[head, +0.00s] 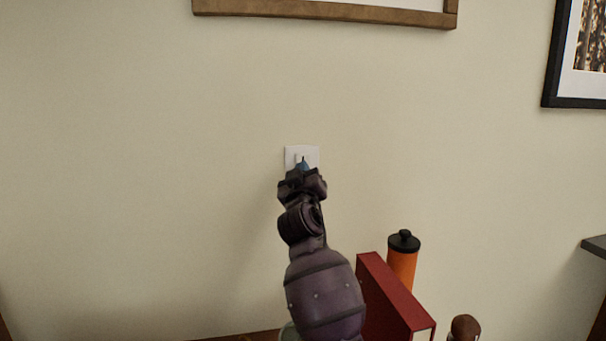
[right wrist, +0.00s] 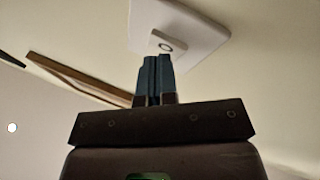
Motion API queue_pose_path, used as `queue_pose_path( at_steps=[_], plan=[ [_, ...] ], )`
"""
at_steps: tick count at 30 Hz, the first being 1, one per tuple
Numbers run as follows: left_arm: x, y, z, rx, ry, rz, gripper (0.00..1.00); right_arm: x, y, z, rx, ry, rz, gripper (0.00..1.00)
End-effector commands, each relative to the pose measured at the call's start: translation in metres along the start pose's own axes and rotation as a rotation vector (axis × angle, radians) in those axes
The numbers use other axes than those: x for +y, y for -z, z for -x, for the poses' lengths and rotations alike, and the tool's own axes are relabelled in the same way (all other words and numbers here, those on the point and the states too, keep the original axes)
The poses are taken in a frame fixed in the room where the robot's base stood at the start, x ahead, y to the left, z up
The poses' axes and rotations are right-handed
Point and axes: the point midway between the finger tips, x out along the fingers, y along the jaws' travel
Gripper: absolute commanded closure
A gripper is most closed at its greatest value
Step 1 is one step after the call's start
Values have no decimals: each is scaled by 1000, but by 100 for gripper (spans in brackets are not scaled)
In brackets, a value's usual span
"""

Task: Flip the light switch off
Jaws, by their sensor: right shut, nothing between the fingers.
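The white light switch plate (head: 302,152) is on the pale wall in the middle of the head view. My right gripper (head: 304,163) is in front of it and covers its lower part. In the right wrist view the switch plate (right wrist: 205,22) shows at the top, with a small raised rocker (right wrist: 164,42). The blue fingertips of my right gripper (right wrist: 155,62) are shut and empty, right by the rocker's lower edge. I cannot tell whether they touch it. My left gripper is not in view.
A red box (head: 392,300) and an orange canister with a black lid (head: 403,262) stand at the lower right, close to my right arm. A brown rounded object (head: 464,328) is beside them. A wood-framed picture (head: 330,11) hangs above. The wall around the switch is bare.

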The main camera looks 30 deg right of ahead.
Motion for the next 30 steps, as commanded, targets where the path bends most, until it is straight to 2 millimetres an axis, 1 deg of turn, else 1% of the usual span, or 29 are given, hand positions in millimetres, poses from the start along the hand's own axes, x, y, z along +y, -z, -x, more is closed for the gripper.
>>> queue_pose_path(
  at_steps=[10,19,30],
  plan=[
    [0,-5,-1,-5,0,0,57,-2,-2,-2,1,0,0,100],
    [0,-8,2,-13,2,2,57,-1,-1,-2,1,0,0,100],
    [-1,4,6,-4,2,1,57,6,7,7,1,0,-1,100]
  ],
)
